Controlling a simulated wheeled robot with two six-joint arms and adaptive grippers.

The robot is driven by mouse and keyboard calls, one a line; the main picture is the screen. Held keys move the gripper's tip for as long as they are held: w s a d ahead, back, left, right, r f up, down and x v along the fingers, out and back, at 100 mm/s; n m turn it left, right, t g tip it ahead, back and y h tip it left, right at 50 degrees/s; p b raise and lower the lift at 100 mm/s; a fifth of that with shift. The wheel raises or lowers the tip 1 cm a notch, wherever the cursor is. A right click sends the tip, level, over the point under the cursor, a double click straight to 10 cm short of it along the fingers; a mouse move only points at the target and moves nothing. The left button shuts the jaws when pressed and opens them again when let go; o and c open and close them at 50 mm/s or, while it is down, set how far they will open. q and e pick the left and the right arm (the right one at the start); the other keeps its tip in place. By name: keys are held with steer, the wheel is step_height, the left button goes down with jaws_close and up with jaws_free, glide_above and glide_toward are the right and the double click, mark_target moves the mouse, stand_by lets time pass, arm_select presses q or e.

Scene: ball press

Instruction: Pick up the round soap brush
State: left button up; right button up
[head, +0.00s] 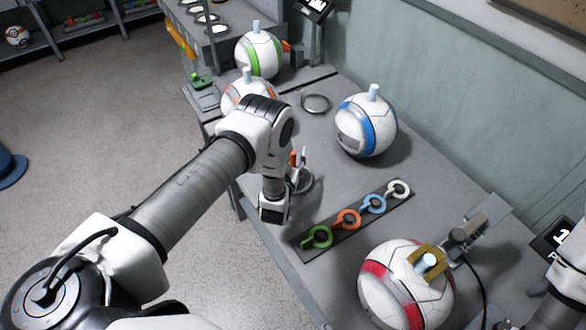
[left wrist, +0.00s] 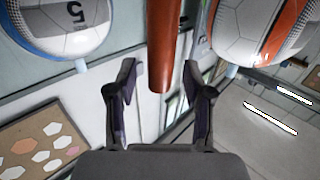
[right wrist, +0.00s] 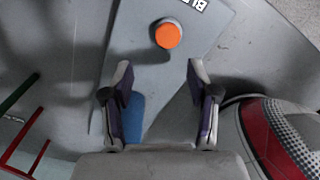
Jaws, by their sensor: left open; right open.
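A reddish-brown cylinder (left wrist: 163,45), perhaps the handle of the round soap brush, stands between and beyond the fingertips of my left gripper (left wrist: 160,76) in the left wrist view. The fingers are open, with a gap on each side of it. In the head view a thin orange upright piece (head: 293,158) shows beside my left gripper (head: 298,165), above a round metal ring on the table. No bristles show. My right gripper (right wrist: 159,78) is open and empty in the right wrist view, over a grey panel with an orange button (right wrist: 168,34).
White balls with blue (head: 367,125), green (head: 259,55) and red (head: 405,285) bands stand on the grey table (head: 340,185). An orange-banded ball (head: 245,97) is partly behind my left arm. A dark strip (head: 355,219) holds coloured ring tools. A wall borders the table's back.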

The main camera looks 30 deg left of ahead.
arm_select(q)
steer(key=shift+s, duration=0.1)
jaws_close()
